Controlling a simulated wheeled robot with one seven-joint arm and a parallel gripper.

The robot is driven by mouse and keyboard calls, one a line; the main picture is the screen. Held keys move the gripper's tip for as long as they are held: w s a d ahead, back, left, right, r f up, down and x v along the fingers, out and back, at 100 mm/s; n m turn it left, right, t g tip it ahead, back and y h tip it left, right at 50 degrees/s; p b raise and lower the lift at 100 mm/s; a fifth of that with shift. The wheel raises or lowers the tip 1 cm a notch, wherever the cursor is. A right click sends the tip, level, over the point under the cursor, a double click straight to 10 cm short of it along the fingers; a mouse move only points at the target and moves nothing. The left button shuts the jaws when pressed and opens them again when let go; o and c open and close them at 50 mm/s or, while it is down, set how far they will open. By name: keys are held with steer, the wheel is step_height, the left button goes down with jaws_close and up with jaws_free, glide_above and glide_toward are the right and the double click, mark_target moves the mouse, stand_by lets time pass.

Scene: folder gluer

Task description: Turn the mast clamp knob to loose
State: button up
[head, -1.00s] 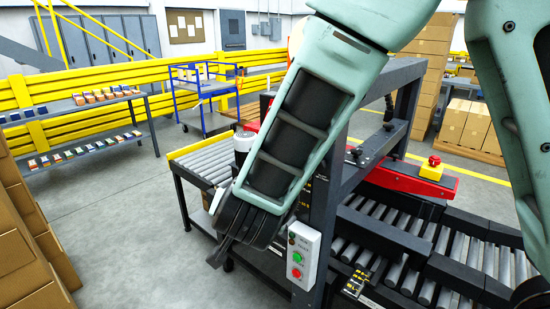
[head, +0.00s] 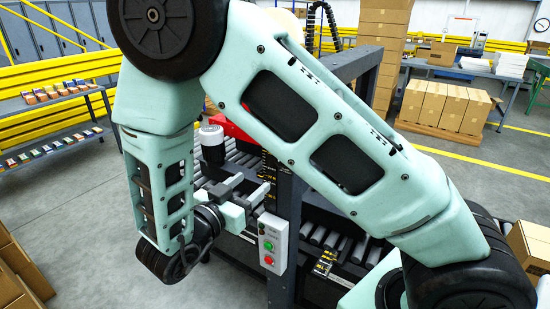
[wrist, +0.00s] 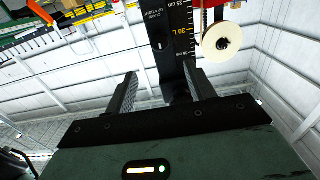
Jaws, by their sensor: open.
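My gripper (head: 252,189) is open, with its fingers pointing toward the dark mast (head: 270,166) of the machine. A dark, rounded part (wrist: 179,89), which looks like the mast clamp knob, shows between the finger ends, closer to the right finger. I cannot tell whether either finger touches it. Its turned position cannot be read. In the head view the knob cannot be made out behind the gripper.
A control box (head: 272,243) with green and red buttons is just right of and below my gripper. A white roll (wrist: 222,42) is beside the mast. The roller conveyor (head: 335,238) and dark frame lie right and behind. Open floor (head: 85,210) is to the left.

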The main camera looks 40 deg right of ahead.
mark_target(279, 160)
steer(key=p+x, duration=0.3)
steer(key=x, duration=0.9)
steer(key=c, duration=0.9)
